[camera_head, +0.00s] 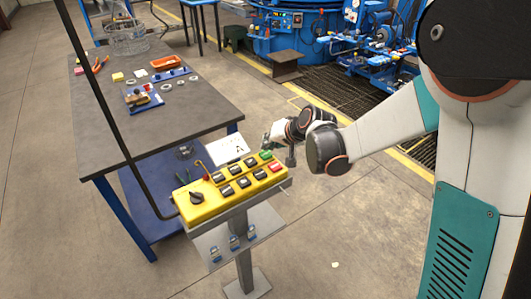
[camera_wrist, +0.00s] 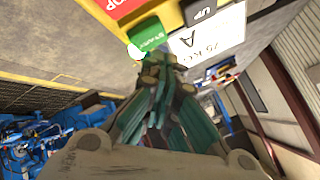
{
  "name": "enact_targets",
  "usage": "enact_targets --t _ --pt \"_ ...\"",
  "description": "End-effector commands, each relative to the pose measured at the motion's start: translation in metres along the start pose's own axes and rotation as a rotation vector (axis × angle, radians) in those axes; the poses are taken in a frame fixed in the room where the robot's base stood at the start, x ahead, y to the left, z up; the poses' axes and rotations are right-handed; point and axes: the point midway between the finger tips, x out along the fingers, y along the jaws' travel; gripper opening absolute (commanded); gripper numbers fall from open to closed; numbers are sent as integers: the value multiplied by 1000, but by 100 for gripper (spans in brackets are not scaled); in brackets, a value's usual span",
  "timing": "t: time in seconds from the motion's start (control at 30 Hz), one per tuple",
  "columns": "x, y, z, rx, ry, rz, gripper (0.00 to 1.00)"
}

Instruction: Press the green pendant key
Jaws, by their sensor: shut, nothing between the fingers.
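The yellow pendant box (camera_head: 192,206) rests on a grey post stand and carries a black rotary knob and several black keys. The green key (camera_head: 266,155) sits at its right end, beside a red key (camera_head: 275,168).
A white label card (camera_wrist: 212,42) stands behind the keys. A black cable hangs at the box's left end. A dark workbench (camera_head: 150,120) with an orange tray (camera_head: 167,62) and small parts stands to the left. Blue machinery (camera_head: 290,42) is at the back. Open floor lies in front.

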Motion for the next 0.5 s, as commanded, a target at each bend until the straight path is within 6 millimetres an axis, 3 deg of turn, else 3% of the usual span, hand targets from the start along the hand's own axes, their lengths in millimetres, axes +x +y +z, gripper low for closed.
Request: enact_targets --t 0.27,0.5 --pt "-1 -1 -1 0 0 0 0" --pt "-15 -11 -11 0 0 0 0"
